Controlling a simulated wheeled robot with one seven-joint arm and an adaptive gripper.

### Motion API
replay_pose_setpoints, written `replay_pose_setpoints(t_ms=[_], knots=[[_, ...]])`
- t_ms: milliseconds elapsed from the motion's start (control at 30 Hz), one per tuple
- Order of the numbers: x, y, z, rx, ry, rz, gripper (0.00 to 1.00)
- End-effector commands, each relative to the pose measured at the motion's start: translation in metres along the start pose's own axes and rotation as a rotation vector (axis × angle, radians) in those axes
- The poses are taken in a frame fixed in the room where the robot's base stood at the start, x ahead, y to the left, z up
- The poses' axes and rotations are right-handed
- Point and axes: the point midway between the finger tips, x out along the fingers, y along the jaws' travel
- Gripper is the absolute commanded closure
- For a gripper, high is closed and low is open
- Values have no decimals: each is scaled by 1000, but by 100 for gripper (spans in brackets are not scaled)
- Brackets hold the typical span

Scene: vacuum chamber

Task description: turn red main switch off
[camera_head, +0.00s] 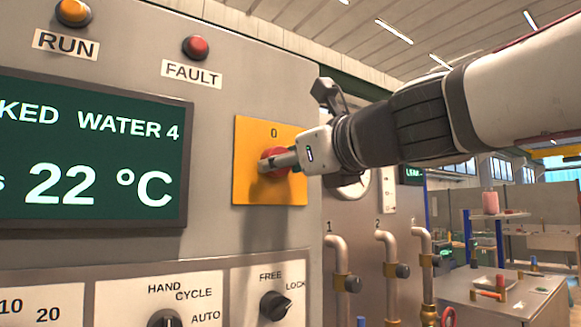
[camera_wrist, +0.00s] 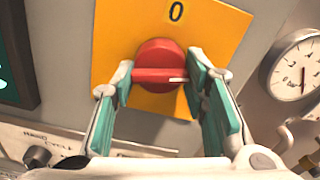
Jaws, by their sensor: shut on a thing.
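The red main switch (camera_head: 281,153) is a round red knob on a yellow plate (camera_head: 248,192) on the grey panel, with a "0" printed above it. In the wrist view the red main switch (camera_wrist: 157,54) has a grip bar lying about level, and its white mark points right, not at the "0". My gripper (camera_head: 270,162) reaches in from the right and covers part of the knob. In the wrist view my gripper (camera_wrist: 160,77) has its two green-padded fingers shut on the bar's two ends.
A display (camera_head: 90,150) reading 22 °C is left of the plate. Smaller black knobs (camera_head: 273,305) sit below. A round gauge (camera_wrist: 296,70) and pipes (camera_head: 337,262) are to the right. RUN and FAULT lamps (camera_head: 196,47) are above.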

Motion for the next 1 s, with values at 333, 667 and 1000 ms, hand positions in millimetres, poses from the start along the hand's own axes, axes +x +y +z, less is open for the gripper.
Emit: replay_pose_setpoints(t_ms=[333,667,1000], knots=[[1,-1,-2,-331,-1,0,87],[1,-2,-2,-646,-1,-1,87],[1,-2,-1,-960,-1,0,87]])
